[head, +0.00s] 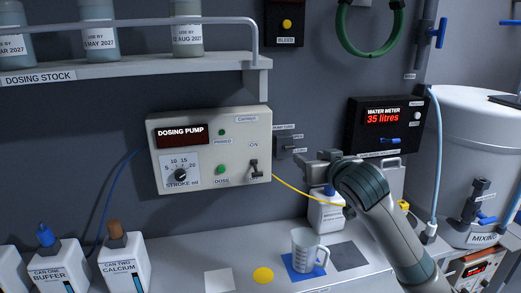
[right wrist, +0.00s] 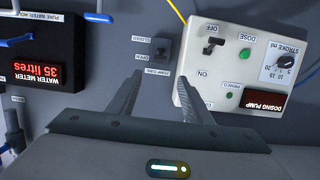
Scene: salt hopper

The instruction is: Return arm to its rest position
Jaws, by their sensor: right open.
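My right arm comes in from the lower right in the head view. Its gripper (head: 318,172) is raised in front of the wall, just right of the dosing pump (head: 210,150). In the right wrist view the picture is turned over, and the two fingers of the gripper (right wrist: 158,80) stand apart with nothing between them. A small dark pump feed switch (right wrist: 160,50) on the wall shows beyond the fingers; it also shows in the head view (head: 284,144). The pump's ON switch (right wrist: 213,46) is beside the right-hand finger in the wrist view. My left gripper is out of view.
The water meter (head: 385,125) reads 35 litres. Below my right arm, a clear jug (head: 308,252) stands on a blue square, and a white bottle (head: 325,215) is behind it. A mixing tank (head: 480,130) stands at right; canisters (head: 122,262) stand at left.

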